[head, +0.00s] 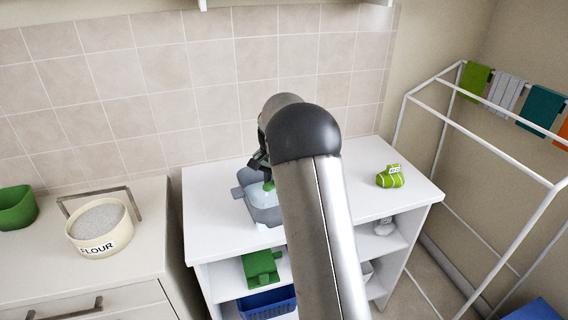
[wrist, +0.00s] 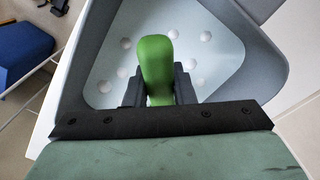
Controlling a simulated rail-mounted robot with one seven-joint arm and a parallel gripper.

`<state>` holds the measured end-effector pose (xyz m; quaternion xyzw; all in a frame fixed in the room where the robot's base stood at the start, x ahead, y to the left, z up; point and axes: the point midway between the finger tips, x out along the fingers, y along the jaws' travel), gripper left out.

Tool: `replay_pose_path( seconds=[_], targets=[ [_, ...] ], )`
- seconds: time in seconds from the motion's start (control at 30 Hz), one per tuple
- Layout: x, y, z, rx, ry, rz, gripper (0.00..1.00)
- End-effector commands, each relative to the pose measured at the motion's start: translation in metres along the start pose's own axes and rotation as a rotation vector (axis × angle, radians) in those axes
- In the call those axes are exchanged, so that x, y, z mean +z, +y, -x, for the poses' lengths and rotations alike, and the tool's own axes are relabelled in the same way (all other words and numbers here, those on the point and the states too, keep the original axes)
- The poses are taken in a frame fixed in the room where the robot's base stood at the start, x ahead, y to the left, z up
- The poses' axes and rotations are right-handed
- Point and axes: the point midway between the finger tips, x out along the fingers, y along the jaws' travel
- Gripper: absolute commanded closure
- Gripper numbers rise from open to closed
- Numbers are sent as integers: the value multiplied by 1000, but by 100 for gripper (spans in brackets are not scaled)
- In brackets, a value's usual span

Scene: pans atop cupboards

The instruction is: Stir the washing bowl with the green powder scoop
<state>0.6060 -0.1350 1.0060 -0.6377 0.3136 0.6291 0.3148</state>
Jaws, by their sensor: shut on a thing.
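The green powder scoop (wrist: 156,62) is held between the black fingers of my gripper (wrist: 158,88) in the wrist view. Its handle end points up toward the camera, and its lower end is hidden. The washing bowl (wrist: 250,38) is a grey-blue basin below the gripper, with several whitish round spots on its pale inside. In the head view the bowl (head: 265,214) stands on the white cupboard top, partly hidden by my arm. My gripper (head: 266,176) is over the bowl there, with a bit of green just below it.
The white cupboard top (head: 350,180) is clear right of my arm, except for a green striped object (head: 390,177). A flour tub (head: 100,225) and a green container (head: 16,207) stand on the left counter. A white drying rack (head: 480,140) is at the right.

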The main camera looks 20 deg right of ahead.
Motion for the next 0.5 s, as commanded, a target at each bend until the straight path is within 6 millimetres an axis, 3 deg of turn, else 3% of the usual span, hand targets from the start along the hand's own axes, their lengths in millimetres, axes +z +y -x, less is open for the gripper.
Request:
replay_pose_path(
  seconds=[0.5],
  targets=[
    [-18, 0, 41, 0, 1, 0, 100]
  ],
)
